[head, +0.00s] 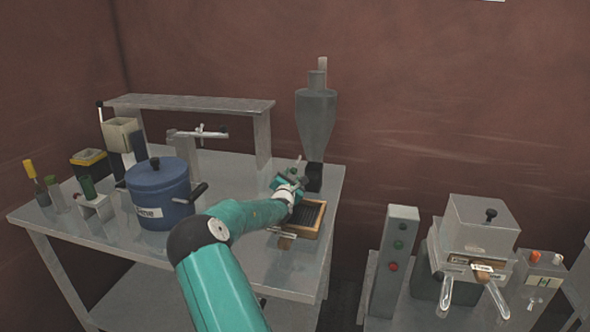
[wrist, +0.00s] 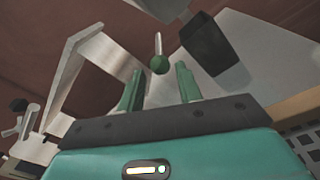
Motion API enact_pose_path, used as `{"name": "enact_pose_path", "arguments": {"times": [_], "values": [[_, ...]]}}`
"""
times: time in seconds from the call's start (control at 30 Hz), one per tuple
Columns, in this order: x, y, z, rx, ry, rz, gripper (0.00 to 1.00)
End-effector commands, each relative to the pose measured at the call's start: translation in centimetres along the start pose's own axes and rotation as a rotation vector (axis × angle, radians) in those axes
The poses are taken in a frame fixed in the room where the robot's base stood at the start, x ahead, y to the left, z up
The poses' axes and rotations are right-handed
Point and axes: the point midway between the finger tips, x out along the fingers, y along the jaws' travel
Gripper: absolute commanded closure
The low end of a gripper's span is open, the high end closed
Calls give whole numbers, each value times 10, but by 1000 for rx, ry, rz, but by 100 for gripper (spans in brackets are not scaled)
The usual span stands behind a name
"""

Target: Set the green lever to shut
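The green lever shows in the wrist view as a thin metal rod with a round green knob (wrist: 158,64). The knob appears in the gap between the fingertips of my gripper (wrist: 157,72), with space on both sides. I cannot tell whether it is between the tips or just beyond them. My gripper is open and holds nothing. In the head view my gripper (head: 285,184) is beside the lower end of the grey hopper (head: 316,118), and the lever's pale rod (head: 299,162) sticks up there, with the rest mostly hidden by my gripper.
The hopper's dark outlet (head: 314,177) is close to my gripper on the right. A wooden tray (head: 283,243) with dark slots lies just below. A blue pot (head: 158,195) and a raised shelf (head: 190,104) stand to the left on the metal table.

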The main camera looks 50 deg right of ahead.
Motion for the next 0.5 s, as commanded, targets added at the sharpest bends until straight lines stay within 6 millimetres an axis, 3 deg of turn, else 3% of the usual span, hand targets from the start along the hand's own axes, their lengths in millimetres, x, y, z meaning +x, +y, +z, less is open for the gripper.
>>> {"name": "enact_pose_path", "arguments": {"times": [0.3, 0.5], "values": [[51, 0, 0, 0, -1, 1, 65], [68, 0, 0, 0, -1, 0, 65]]}}
